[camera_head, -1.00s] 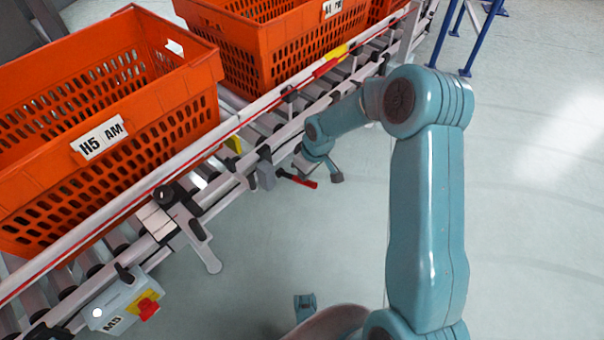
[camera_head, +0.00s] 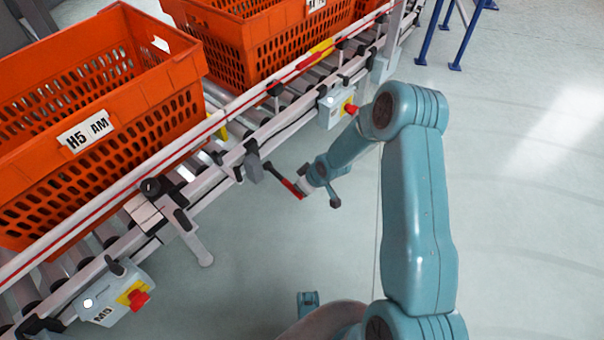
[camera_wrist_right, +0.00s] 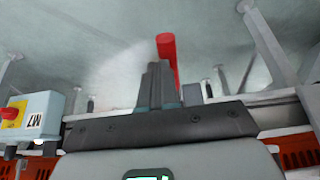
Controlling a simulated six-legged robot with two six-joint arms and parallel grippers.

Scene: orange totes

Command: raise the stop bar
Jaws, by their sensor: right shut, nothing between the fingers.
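A lever with a red grip (camera_head: 291,188) sticks out from the conveyor's near rail and slants down to the right. A yellow piece (camera_head: 221,131), which may be part of the stop bar, shows at the rail beside the front tote; most of it is hidden. My right gripper (camera_head: 318,198) is at the outer end of the red grip. In the right wrist view its fingers (camera_wrist_right: 158,86) are shut with nothing between them, and the red grip (camera_wrist_right: 167,58) stands just behind them. I cannot tell whether they touch. My left gripper is not seen.
Orange totes stand on the roller conveyor, the front one (camera_head: 150,115) labelled H5 AM. Grey control boxes with red buttons hang on the near rail, at the lower left (camera_head: 112,296) and beyond my right forearm (camera_head: 333,108).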

